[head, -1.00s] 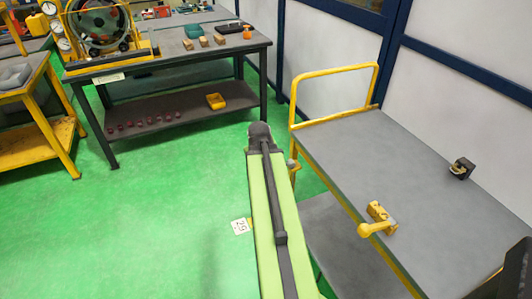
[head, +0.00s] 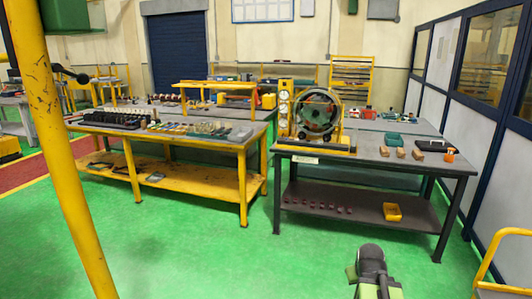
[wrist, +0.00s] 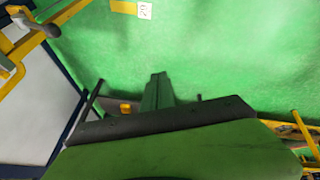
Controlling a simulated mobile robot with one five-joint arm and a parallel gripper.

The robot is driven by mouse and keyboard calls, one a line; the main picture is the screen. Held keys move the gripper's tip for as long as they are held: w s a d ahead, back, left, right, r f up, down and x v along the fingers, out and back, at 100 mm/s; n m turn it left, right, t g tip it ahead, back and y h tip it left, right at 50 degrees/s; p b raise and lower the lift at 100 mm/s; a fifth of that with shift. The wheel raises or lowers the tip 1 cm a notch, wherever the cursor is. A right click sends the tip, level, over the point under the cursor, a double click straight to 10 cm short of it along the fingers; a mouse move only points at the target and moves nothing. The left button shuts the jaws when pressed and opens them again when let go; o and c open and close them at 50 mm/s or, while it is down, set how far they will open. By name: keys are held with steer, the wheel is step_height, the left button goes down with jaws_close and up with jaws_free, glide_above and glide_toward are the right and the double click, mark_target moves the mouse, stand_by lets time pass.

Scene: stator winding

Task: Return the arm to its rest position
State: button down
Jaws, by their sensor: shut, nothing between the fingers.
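The end of my arm (head: 371,268), dark grey with pale green sides, shows low and right of centre in the head view, above the green floor. It stands in front of the dark workbench, with a floor gap between them. In the wrist view, a large smooth green surface, probably part of my own body, fills the lower middle. A narrower green part (wrist: 158,92) stands above it, over the floor.
The dark workbench (head: 455,165) carries a round machine (head: 318,115), with a yellow bin (head: 392,212) on its lower shelf. A yellow table (head: 170,195) stands left, behind a yellow post (head: 60,150). A yellow-railed trolley (head: 492,255) is at the right edge. The floor left of my arm is clear.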

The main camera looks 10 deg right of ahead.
steer(key=w+a+n+g+y+p, duration=0.1)
steer(key=a+n+y, duration=0.1)
steer(key=a, duration=1.4)
steer(key=s+a+m+g, duration=0.1)
steer(key=s+a+g, duration=0.2)
steer(key=s+a, duration=0.4)
steer(key=shift+a+g+y+p, duration=0.3)
steer(key=shift+a+p, duration=0.05)
steer(key=shift+a, duration=0.25)
